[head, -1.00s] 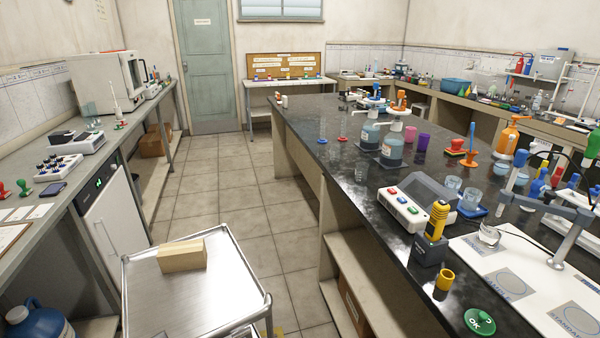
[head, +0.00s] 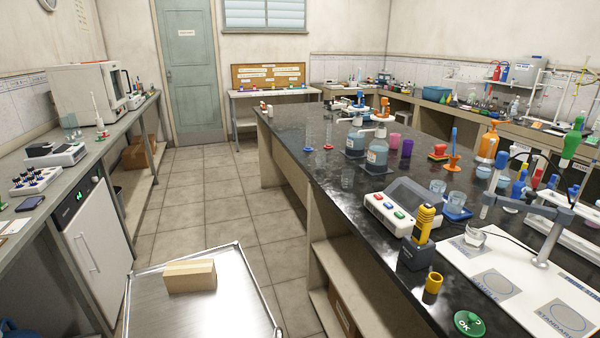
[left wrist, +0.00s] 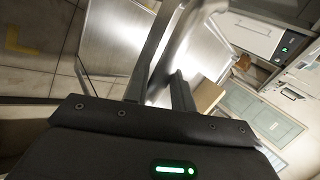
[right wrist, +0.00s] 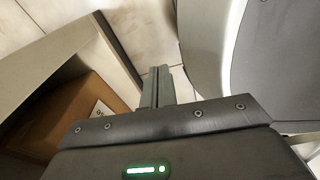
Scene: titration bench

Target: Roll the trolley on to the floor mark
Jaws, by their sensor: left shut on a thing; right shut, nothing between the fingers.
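The trolley (head: 235,296) is a bright steel tray with a raised rim at the lower middle of the head view. A tan box (head: 190,276) lies on it. In the left wrist view, my left gripper (left wrist: 165,85) is shut on the trolley's handle (left wrist: 184,42), with the steel top (left wrist: 108,40) beyond. Neither gripper shows in the head view. My right gripper (right wrist: 158,85) is shut and empty, low over the floor in the right wrist view. A yellow corner of the floor mark (left wrist: 16,38) shows at the left of the left wrist view.
The dark-topped island bench (head: 330,187) with glassware stands right of the trolley. The left counter (head: 95,152) and a white cabinet (head: 88,236) stand on the left. The tiled aisle (head: 205,185) ahead is clear up to the green door (head: 190,75).

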